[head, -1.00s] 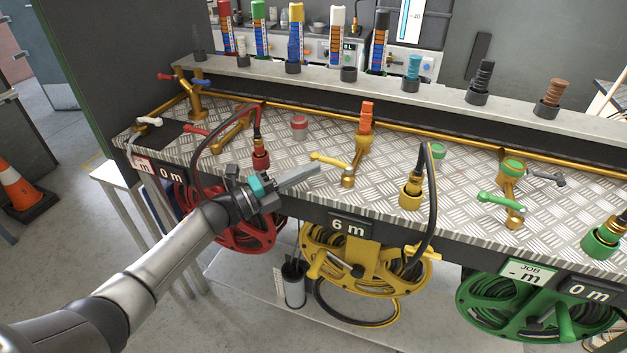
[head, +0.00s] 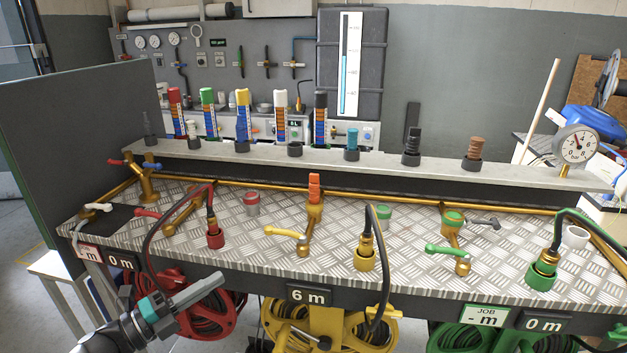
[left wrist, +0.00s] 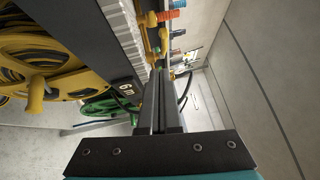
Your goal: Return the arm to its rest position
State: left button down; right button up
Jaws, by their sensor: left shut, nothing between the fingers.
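My left gripper (head: 198,293) shows at the lower left of the head view, with a teal band and grey fingers. Its fingers are shut with nothing between them. It is in front of the bench's front edge, across the red hose reel (head: 208,318), and points to the right. In the left wrist view the closed fingers (left wrist: 160,100) point along the bench front, with the yellow reel (left wrist: 40,60) at the left. My right gripper is not in view.
The tread-plate bench (head: 330,265) carries red, yellow and green hose couplings and lever valves. The yellow reel also hangs below in the head view (head: 275,320), beside the green reel (head: 465,340). A pressure gauge (head: 577,146) stands at the right end. A dark panel (head: 75,145) is at the left.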

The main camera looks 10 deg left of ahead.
pick_arm(q)
jog(key=s+a+f+n+g+y, duration=0.1)
jog(key=s+f+n+y, duration=0.4)
jog(key=f, duration=0.5)
jog(key=s+a+f+n+g+y, duration=0.1)
jog(key=s+f+n+y, duration=0.2)
jog(key=f+n, duration=0.6)
jog(key=s+f+n+g+y, duration=0.2)
jog(key=s+f+n+y, duration=0.15)
jog(key=f, duration=0.85)
jog(key=s+d+f+n+g, duration=0.2)
jog(key=s+f, duration=0.3)
jog(key=s, duration=0.5)
jog(key=s+d+f+n+g, duration=0.3)
jog(key=s+d+f+g, duration=0.1)
jog(key=s, duration=0.6)
jog(key=s+d+f+n+g+y, duration=0.1)
jog(key=s+d+f+n+g, duration=0.1)
jog(key=s+f, duration=0.4)
jog(key=s+d+g, duration=0.1)
jog(key=s, duration=0.3)
jog(key=shift+s+d+f+g, duration=0.35)
jog(key=shift+s+g, duration=0.05)
jog(key=shift+w, duration=0.1)
